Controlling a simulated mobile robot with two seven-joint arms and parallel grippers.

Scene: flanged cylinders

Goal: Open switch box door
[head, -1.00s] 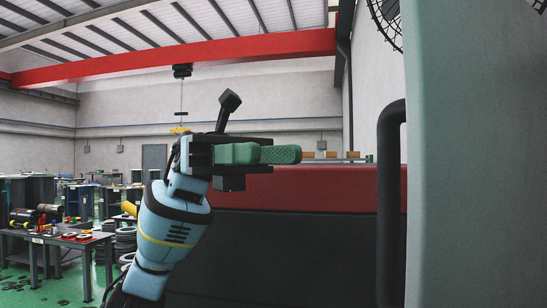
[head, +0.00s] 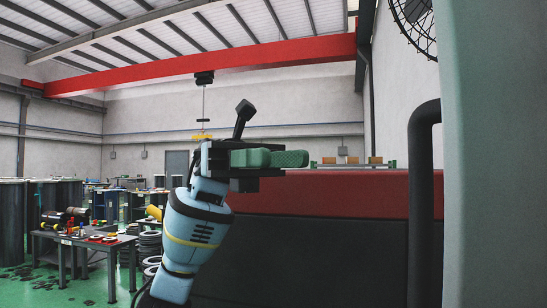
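A tall, pale grey-green panel (head: 495,170) fills the right edge of the head view, very close. It may be the switch box or its door; only part of it shows, and I cannot tell whether it stands open. A black bar handle (head: 424,200) runs upright along its left edge and bends in at the top. My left gripper (head: 292,158) is raised left of the handle, with its green fingers pointing right. It is apart from the handle in the picture. The fingers overlap from this side, so their gap is hidden. My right gripper is not in view.
A dark machine body with a red top band (head: 345,193) stands behind my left gripper. A workbench with parts (head: 85,240) and stacked tires (head: 150,245) are at the left. A caged fan (head: 415,25) is at the upper right. Green floor shows at the lower left.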

